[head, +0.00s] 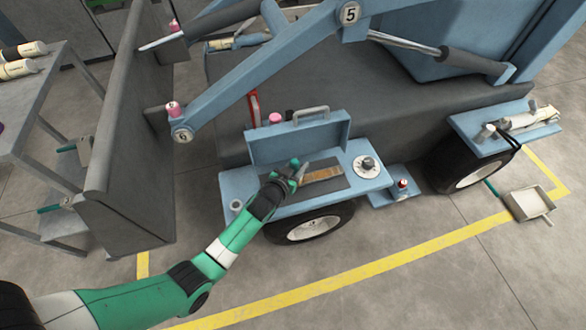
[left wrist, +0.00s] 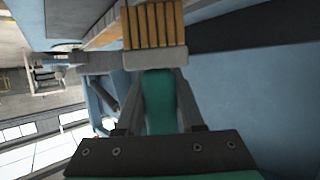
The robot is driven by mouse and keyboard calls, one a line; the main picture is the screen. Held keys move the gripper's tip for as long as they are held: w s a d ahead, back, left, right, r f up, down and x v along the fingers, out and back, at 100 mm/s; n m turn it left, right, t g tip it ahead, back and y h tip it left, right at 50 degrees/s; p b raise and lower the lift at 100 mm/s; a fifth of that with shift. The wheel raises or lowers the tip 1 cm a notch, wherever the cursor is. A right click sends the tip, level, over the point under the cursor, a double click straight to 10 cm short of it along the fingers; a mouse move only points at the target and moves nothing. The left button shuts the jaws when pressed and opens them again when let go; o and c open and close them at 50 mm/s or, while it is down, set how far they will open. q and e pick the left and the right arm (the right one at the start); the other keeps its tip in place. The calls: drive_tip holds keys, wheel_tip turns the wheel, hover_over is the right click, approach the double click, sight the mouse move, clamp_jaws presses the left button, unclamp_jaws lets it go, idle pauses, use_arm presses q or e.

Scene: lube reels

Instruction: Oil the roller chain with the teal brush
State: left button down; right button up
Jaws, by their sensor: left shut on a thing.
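My left gripper (head: 291,176) is over the blue side shelf, shut on the teal brush. In the left wrist view the brush's teal handle (left wrist: 160,103) sits between the fingers, with a pale ferrule and tan bristles (left wrist: 155,24) beyond them. A brown strip (head: 322,174), which looks like the roller chain, lies on a dark pad on the shelf just right of the gripper. I cannot tell whether the bristles touch it. My right gripper is not in view.
An open blue toolbox lid (head: 300,138) stands behind the pad. A round dial-like part (head: 367,166) is to its right, and a small cup (head: 236,205) sits at the shelf's left end. A grey panel (head: 130,130) stands at left. A pale tray (head: 529,203) lies on the floor at right.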

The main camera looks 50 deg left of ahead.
use_arm(q)
drive_tip(key=shift+w+d, duration=0.1)
drive_tip(key=shift+w, duration=0.2)
drive_tip(key=shift+w+d+b, duration=0.35)
drive_tip(key=shift+w+b, duration=0.1)
drive_tip(key=shift+w, duration=0.1)
drive_tip(key=shift+w+d, duration=0.3)
drive_tip(key=shift+w, duration=0.5)
drive_tip(key=shift+w+d, duration=0.3)
drive_tip(key=shift+w, duration=0.4)
drive_tip(key=shift+w+d, duration=0.3)
drive_tip(key=shift+w, duration=0.4)
drive_tip(key=shift+w+d, duration=0.35)
drive_tip(key=shift+w, duration=0.35)
drive_tip(key=shift+w+d, duration=0.3)
drive_tip(key=shift+w, duration=0.35)
